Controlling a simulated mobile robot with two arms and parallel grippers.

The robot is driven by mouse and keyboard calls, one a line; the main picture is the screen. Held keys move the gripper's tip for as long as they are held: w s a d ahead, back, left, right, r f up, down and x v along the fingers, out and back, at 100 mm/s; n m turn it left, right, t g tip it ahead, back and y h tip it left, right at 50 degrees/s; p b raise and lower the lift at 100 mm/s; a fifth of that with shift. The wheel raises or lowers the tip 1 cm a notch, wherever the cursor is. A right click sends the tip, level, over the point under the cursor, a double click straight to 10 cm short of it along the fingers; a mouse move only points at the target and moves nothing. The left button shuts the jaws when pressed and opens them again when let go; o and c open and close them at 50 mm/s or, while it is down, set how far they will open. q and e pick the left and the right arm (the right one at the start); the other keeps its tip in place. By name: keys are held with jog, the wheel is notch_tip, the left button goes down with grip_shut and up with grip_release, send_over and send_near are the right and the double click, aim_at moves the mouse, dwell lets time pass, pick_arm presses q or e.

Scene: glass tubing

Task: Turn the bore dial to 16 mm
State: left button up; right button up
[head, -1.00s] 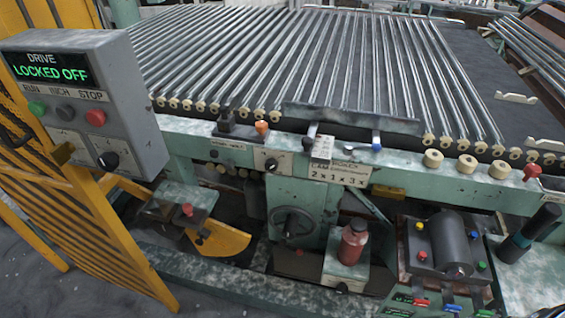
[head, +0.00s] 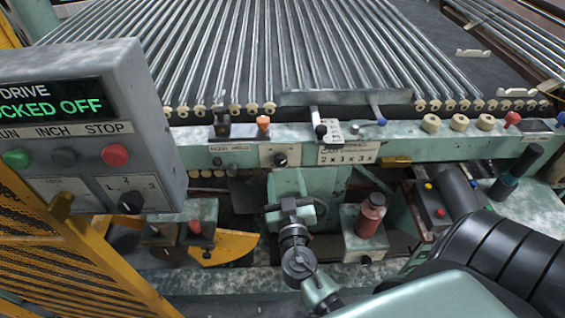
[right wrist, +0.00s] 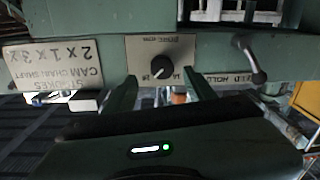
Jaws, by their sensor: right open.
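The bore dial, a small black knob (head: 281,159) on a pale plate, is on the green front rail of the machine. In the right wrist view the dial (right wrist: 163,67) shows upside down, with a pale pointer mark; the scale is too small to read surely. My right gripper (head: 288,206) is open and empty, below and in front of the dial in the head view. In the right wrist view its two fingers (right wrist: 160,88) stand apart, one to each side below the dial, apparently short of the knob. My left gripper is not in view.
A grey drive box (head: 85,130) reading "LOCKED OFF" stands at left beside a yellow mesh guard. Levers (head: 320,131) rise from the rail near the dial. A "2x1x3x" plate (head: 347,155) is beside it. A red bottle (head: 370,215) stands right of my gripper.

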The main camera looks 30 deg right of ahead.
aim_at(281, 164)
jog(key=p+x, duration=0.1)
jog(key=x, duration=0.3)
jog(key=shift+w+a, duration=0.1)
jog(key=shift+w, duration=0.1)
jog(key=shift+w+d, duration=0.3)
jog(key=shift+w, duration=0.2)
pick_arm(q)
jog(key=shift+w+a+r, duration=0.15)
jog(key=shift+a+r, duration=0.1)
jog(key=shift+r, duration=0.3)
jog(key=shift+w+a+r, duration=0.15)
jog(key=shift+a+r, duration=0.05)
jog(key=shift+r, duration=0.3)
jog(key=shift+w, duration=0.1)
pick_arm(e)
jog(key=shift+f, duration=0.1)
grip_shut()
